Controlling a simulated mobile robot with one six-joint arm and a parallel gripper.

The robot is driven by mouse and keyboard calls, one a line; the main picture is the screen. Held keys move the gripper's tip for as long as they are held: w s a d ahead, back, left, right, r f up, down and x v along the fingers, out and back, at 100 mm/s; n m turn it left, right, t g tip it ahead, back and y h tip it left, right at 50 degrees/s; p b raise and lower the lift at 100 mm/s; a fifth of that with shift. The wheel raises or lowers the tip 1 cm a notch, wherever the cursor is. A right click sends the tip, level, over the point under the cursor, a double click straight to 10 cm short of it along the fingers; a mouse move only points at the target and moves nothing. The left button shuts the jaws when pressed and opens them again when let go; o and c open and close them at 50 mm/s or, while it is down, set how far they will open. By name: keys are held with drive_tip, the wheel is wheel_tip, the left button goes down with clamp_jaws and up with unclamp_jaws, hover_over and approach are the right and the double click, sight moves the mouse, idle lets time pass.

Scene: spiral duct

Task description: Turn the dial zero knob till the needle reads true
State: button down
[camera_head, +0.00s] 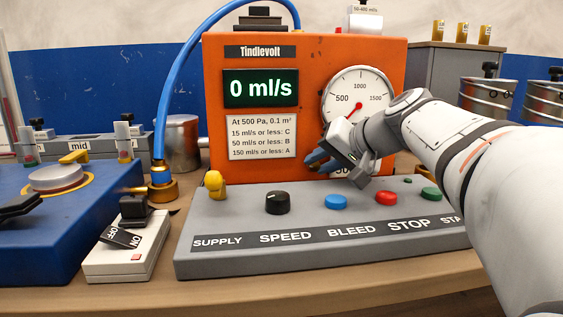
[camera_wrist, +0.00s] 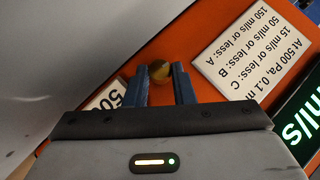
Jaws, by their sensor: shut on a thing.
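The white round dial (camera_head: 357,82) is on the upper right of the orange panel (camera_head: 310,75), marked 500, 1000 and 1500. Its red needle (camera_head: 352,112) slants down to the left; my wrist covers the dial's lower part, so the exact reading is not clear. My gripper (camera_head: 318,160) is at the panel below and left of the dial. In the wrist view its two blue fingers are shut on a small brass-coloured round knob (camera_wrist: 159,71) on the orange face. In the head view the gripper hides the knob.
The screen (camera_head: 261,88) reads 0 ml/s. Below my gripper, a grey console (camera_head: 300,215) carries a black speed knob (camera_head: 279,202), a blue button (camera_head: 336,202) and a red button (camera_head: 386,198). A blue hose (camera_head: 170,90) arches at left.

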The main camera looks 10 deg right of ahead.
drive_tip(key=c, duration=1.2)
unclamp_jaws()
drive_tip(key=shift+c, duration=0.2)
drive_tip(key=p+v, duration=0.2)
drive_tip(key=v, duration=0.4)
drive_tip(key=shift+s+d+r, duration=0.2)
drive_tip(key=shift+s, duration=0.05)
drive_tip(key=shift+s+d+r, duration=0.2)
drive_tip(key=shift+s, duration=0.25)
